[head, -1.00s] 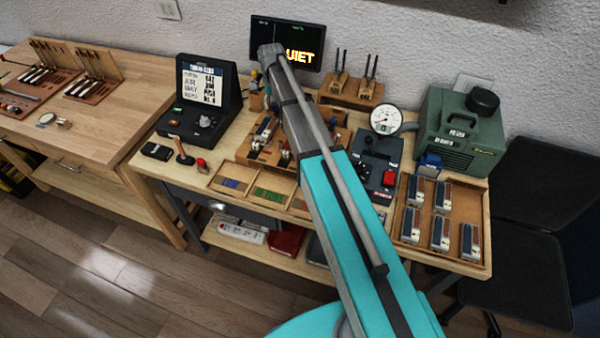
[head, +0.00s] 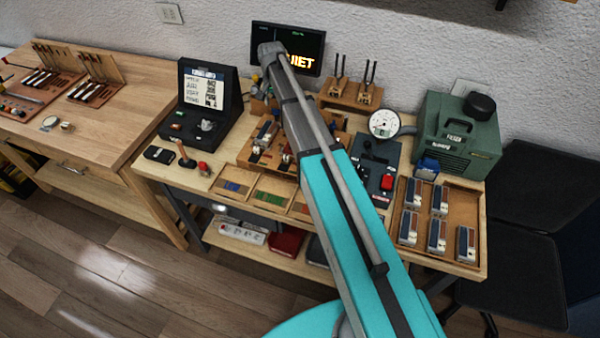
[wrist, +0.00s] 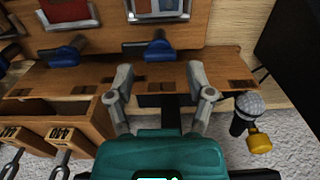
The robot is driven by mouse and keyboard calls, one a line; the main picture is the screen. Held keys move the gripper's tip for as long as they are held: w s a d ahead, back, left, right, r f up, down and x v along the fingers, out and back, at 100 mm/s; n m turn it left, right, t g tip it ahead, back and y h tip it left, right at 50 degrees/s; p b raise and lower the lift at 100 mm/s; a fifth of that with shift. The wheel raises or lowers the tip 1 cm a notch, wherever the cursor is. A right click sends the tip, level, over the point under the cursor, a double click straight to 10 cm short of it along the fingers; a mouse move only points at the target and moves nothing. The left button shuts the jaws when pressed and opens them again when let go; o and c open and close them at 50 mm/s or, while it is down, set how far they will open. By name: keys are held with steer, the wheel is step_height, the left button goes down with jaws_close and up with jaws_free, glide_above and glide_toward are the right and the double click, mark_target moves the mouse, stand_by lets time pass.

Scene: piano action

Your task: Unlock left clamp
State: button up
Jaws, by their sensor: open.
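Two blue clamp levers sit on the wooden fixture in the wrist view. One lever (wrist: 155,50) lies ahead of my gripper (wrist: 160,76), roughly in line with the gap between its fingers. The other lever (wrist: 62,53) is further left in that view. The wrist view looks from the opposite side to the head view, so the lever ahead of my gripper appears to be the left clamp. My gripper is open and empty, its fingertips short of the lever. In the head view my arm hides the gripper and much of the wooden fixture (head: 250,155).
Wooden blocks (wrist: 65,135) with metal forks stand at lower left in the wrist view, and a microphone (wrist: 247,108) at right. In the head view, a gauge (head: 383,123), a green machine (head: 455,140) and a black display box (head: 210,100) crowd the bench.

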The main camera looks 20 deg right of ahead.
steer(key=shift+r+p, duration=5.4)
steer(key=shift+r, duration=0.3)
steer(key=s+f+n+b, duration=0.2)
steer(key=s+f+b, duration=0.3)
steer(key=s, duration=0.4)
steer(key=s+f+n+b, duration=0.2)
steer(key=s+f+b, duration=0.3)
steer(key=s, duration=0.5)
steer(key=s+f+n+b, duration=0.3)
steer(key=s+f+b, duration=0.2)
steer(key=s, duration=0.4)
steer(key=shift+s+f, duration=0.1)
steer(key=shift+s, duration=0.1)
steer(key=shift+s+f+b, duration=0.3)
steer(key=shift+s+b, duration=0.15)
steer(key=shift+s, duration=0.15)
steer(key=shift+s+r, duration=0.1)
steer(key=shift+s, duration=0.3)
